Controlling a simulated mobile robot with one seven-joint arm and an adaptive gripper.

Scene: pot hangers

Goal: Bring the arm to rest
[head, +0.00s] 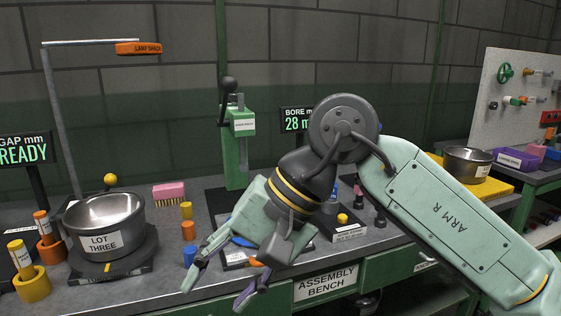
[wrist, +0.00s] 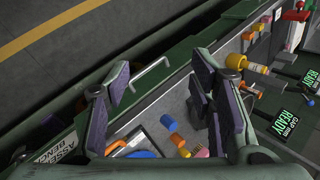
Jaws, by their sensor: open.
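My gripper (head: 219,287) is open and empty. In the head view it hangs over the front part of the assembly bench (head: 176,297), its fingers spread and pointing down to the left. My arm reaches in from the lower right and bends at a grey joint. In the wrist view the two fingers of my gripper (wrist: 163,82) stand wide apart with nothing between them. The bench surface and its front edge show beneath. I cannot tell how high the fingertips are above the bench.
A steel pot (head: 103,222) marked LOT THREE sits left of my gripper. Orange (head: 189,230) and blue (head: 190,256) cylinders stand close behind the fingers. A lamp post (head: 62,130) and green press (head: 238,140) rise behind. Another pot (head: 467,163) sits on a yellow mat at right.

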